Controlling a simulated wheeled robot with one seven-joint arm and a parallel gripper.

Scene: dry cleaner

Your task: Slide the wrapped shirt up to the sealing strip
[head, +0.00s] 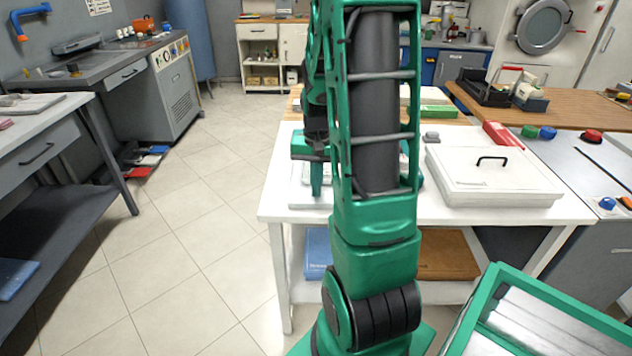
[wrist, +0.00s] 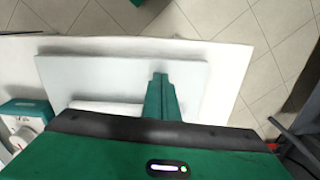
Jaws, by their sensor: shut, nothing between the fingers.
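A pale flat packet that looks like the wrapped shirt (wrist: 95,75) lies on the white table, under my gripper in the wrist view. In the head view a part of the wrapped shirt (head: 303,200) shows at the table's left end, mostly hidden by my arm. My gripper (wrist: 159,80) is shut and empty, its fingers pointing down over the packet. It also shows in the head view (head: 316,192). I cannot tell whether the fingertips touch the packet. I cannot pick out the sealing strip with certainty.
A white lidded box with a black handle (head: 490,175) stands on the right of the white table (head: 450,215). A green box (head: 438,111) and a red object (head: 503,134) lie behind it. A green-framed bin (head: 545,318) is at front right.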

